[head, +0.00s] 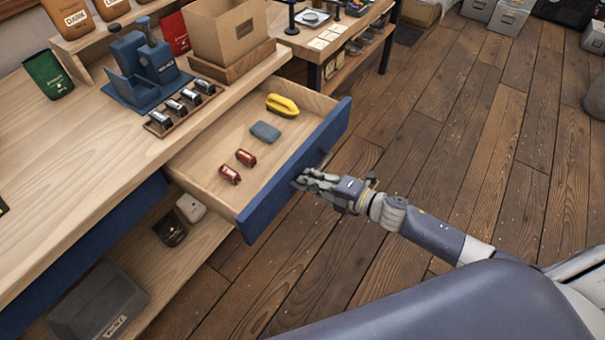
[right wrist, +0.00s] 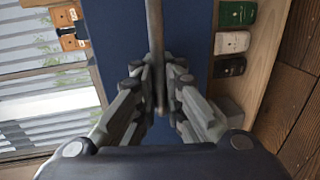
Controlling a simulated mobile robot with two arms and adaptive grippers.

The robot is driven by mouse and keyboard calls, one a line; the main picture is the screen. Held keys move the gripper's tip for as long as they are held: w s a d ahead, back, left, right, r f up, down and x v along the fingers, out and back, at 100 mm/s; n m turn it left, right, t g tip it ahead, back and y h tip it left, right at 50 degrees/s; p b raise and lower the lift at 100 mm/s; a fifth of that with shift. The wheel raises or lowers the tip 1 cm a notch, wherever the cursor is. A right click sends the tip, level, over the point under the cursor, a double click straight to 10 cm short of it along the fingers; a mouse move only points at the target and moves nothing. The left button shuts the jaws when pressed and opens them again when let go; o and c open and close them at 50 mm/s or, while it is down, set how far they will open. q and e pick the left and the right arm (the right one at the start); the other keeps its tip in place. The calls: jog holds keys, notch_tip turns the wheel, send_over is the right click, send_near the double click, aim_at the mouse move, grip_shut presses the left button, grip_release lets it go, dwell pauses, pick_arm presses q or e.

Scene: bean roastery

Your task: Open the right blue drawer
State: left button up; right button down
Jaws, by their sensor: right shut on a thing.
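The right blue drawer (head: 290,184) stands pulled well out of the wooden workbench in the head view. Its blue front also fills the middle of the right wrist view (right wrist: 194,60). My right gripper (head: 305,180) is at the drawer front, shut on the drawer's bar handle (right wrist: 155,50). The handle runs between its two fingers in the right wrist view. Inside the drawer lie a yellow item (head: 283,105), a grey-blue cloth-like piece (head: 265,131) and two small red items (head: 246,158). My left gripper is not in view.
On the bench (head: 70,160) stand a blue machine (head: 143,70), a cardboard box (head: 225,35) and a rack of small tins (head: 180,108). Another blue drawer front (head: 90,240) is at the left. Below is a shelf with a grey bin (head: 97,303). The wooden floor to the right is open.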

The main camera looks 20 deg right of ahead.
jog(key=shift+v, duration=0.75)
jog(key=c, duration=1.7)
grip_release()
jog(key=shift+f, duration=0.1)
jog(key=shift+s+d, duration=0.1)
jog(key=v, duration=1.1)
jog(key=shift+s+d, duration=0.2)
jog(key=shift+s, duration=0.15)
